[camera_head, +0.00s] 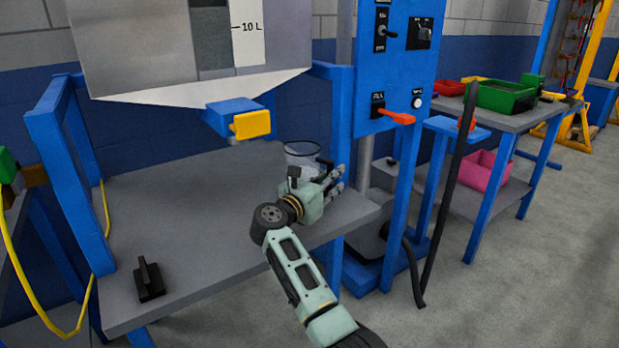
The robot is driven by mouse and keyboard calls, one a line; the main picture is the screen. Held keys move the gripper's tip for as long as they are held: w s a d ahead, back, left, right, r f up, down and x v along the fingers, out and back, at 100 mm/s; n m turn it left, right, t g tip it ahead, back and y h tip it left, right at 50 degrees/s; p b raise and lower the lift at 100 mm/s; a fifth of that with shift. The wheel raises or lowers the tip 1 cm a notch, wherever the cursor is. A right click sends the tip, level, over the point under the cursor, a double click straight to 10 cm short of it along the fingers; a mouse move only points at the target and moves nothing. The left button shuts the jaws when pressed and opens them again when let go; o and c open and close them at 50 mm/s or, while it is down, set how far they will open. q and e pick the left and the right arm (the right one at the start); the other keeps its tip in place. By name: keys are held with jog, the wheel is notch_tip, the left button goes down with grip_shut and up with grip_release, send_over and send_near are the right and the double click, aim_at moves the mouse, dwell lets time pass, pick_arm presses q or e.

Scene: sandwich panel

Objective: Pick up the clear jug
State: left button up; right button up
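The clear jug (301,151) stands on the grey table (190,210) near its back right part. Its rim and upper body show; my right gripper hides the lower part. My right gripper (338,181) is just in front of the jug and to its right, with its fingers pointing right. The fingers look apart, but I cannot tell whether any touch the jug or its handle. My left gripper is not in view.
A metal tank (130,50) with a blue and yellow valve (243,120) hangs over the table. Blue posts and a switch panel (395,60) stand right of the jug. The table's middle is clear.

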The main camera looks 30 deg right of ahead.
jog(key=shift+a, duration=0.1)
grip_shut()
jog(key=shift+r, duration=0.15)
dwell(0.3)
